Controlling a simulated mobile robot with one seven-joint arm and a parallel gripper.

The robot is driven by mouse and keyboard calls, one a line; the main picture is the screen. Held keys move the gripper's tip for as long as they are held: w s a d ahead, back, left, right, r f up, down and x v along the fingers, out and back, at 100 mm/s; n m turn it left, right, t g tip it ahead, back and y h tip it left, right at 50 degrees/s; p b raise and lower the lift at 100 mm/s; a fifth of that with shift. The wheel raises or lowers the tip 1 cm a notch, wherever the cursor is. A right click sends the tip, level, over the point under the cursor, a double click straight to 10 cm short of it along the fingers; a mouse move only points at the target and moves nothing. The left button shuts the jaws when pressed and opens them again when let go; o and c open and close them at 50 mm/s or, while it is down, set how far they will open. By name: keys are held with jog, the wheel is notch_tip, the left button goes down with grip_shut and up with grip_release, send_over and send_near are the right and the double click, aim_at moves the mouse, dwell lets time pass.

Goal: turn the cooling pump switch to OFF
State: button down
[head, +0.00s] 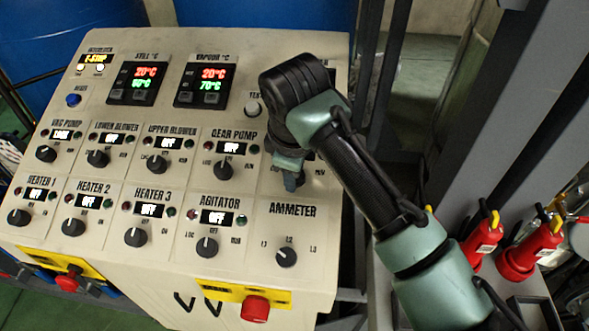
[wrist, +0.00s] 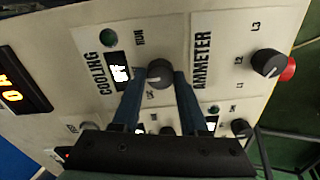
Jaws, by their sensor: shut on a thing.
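The cooling pump switch is a dark round knob (wrist: 159,73) on the cream panel, beside the COOLING label in the wrist view. Its small lit display (wrist: 120,71) appears to read OFF. A green lamp (wrist: 107,37) is near the display. My gripper (wrist: 161,84) has its two blue fingers on either side of the knob and is shut on it. In the head view my gripper (head: 290,181) is at the panel's right side, above the AMMETER section, and hides the knob and its label.
The ammeter knob (head: 286,257) is just below my gripper. The gear pump knob (head: 223,170) is to its left, with several similar knobs further left. A red button (head: 255,308) is on the panel's front. Grey frame posts (head: 385,100) stand to the right.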

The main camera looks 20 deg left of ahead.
jog(key=shift+c, duration=2.2)
grip_release()
jog(key=b+v, duration=0.3)
jog(key=v, duration=1)
jog(key=shift+s, duration=0.1)
